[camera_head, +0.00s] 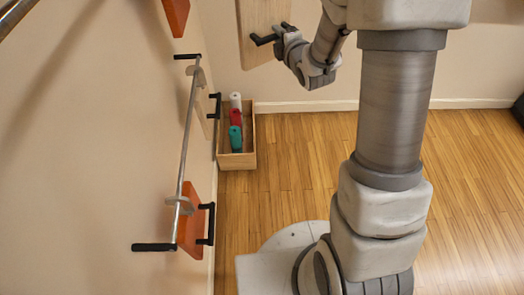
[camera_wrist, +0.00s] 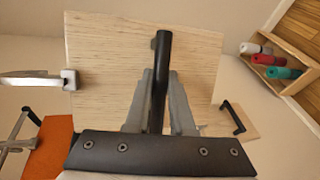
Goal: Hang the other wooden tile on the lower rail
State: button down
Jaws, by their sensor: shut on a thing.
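A pale wooden tile (camera_head: 258,12) is held up at the top of the head view, to the right of the wall. My gripper (camera_head: 279,36) is shut on the tile's black handle (camera_wrist: 161,60). In the wrist view the tile (camera_wrist: 105,45) fills the middle, with a light grey hook (camera_wrist: 35,80) at its left edge. The lower rail (camera_head: 188,125) is a metal bar along the left wall on black brackets. An orange tile (camera_head: 192,222) hangs at its near end by a grey hook. Another pale wooden tile (camera_wrist: 252,122) with a black handle hangs near the rail's far end.
An open wooden box (camera_head: 237,160) with white, red and teal rolls stands on the floor by the wall. Another orange tile (camera_head: 177,14) shows higher on the wall. The rail's middle stretch is bare. Wood floor to the right is clear.

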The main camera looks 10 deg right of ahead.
jog(key=s+a+f+n+g+y+b, duration=0.25)
jog(key=s+f+n+y+b, duration=0.2)
jog(key=f+b, duration=0.4)
jog(key=s+a+f+n+g+y+b, duration=0.1)
jog(key=s+f+n+g+y+b, duration=0.35)
jog(key=f, duration=0.65)
jog(key=s+a+f+n+g+y+b, duration=0.2)
jog(key=s+f+n+y+b, duration=0.1)
jog(key=s+f+b, duration=0.5)
jog(key=w+a+f+b, duration=0.1)
jog(key=a+f+b, duration=0.1)
jog(key=a, duration=0.6)
jog(key=w+a+f+b, duration=0.1)
jog(key=a+f+b, duration=0.1)
jog(key=a, duration=0.5)
jog(key=shift+w+a, duration=0.15)
jog(key=shift+a, duration=0.25)
jog(key=c, duration=0.7)
grip_release()
jog(key=shift+f, duration=0.1)
